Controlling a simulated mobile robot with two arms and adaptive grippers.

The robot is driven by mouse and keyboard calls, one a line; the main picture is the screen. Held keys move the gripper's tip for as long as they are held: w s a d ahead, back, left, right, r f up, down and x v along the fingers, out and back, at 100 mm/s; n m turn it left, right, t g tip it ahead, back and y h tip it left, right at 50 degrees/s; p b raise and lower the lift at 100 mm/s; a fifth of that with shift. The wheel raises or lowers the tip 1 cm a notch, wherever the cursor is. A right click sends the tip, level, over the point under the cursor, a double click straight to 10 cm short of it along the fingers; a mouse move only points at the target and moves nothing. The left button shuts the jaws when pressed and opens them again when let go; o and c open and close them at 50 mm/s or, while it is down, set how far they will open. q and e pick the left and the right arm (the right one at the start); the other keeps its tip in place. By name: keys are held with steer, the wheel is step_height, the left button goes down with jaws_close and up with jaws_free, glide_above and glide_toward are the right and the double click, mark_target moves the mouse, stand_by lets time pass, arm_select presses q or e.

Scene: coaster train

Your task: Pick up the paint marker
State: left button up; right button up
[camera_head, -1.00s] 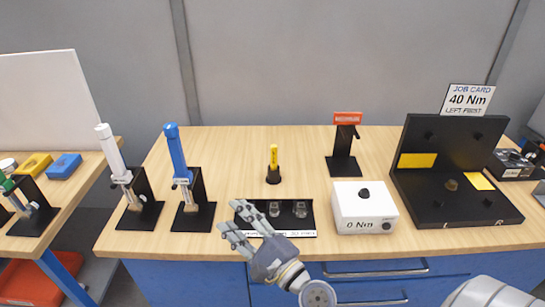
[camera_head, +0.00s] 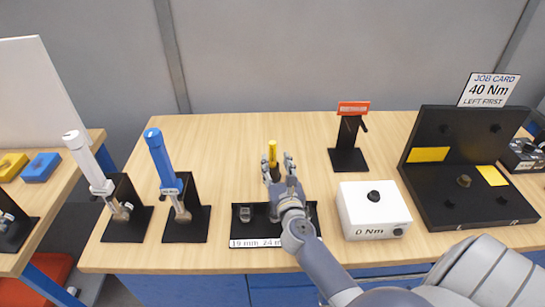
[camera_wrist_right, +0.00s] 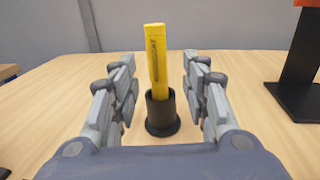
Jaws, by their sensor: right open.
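The yellow paint marker (camera_head: 272,153) stands upright near the middle of the workbench. In the right wrist view the marker (camera_wrist_right: 156,60) rises out of a round black holder (camera_wrist_right: 161,113) on the wooden top. My right gripper (camera_head: 278,165) is open, with its fingers on either side of the marker in the head view. In the right wrist view the right gripper (camera_wrist_right: 160,85) shows a gap between each finger and the marker, and the marker looks a little ahead of the fingers. My left gripper is not in view.
A black socket tray (camera_head: 238,228) lies under my right arm. A white 0 Nm box (camera_head: 372,212) and a red-topped black stand (camera_head: 348,158) are to the right. Blue-handled (camera_head: 163,160) and white-handled (camera_head: 88,165) tools stand at left. A black job-card fixture (camera_head: 440,190) is far right.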

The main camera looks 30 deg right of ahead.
mark_target(273, 156)
steer(key=x, duration=0.3)
steer(key=shift+w+r+p, duration=0.3)
steer(key=shift+w, duration=0.05)
steer(key=shift+w+d+f, duration=0.1)
steer(key=shift+w, duration=0.4)
jaws_close()
steer(key=shift+r, duration=0.25)
step_height(273, 156, up, 9)
steer(key=p, duration=0.3)
steer(key=shift+f, duration=0.2)
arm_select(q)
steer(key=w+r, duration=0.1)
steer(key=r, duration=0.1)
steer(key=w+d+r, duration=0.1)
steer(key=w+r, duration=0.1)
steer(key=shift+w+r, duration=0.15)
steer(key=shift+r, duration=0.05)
arm_select(e)
steer(key=shift+r, duration=0.45)
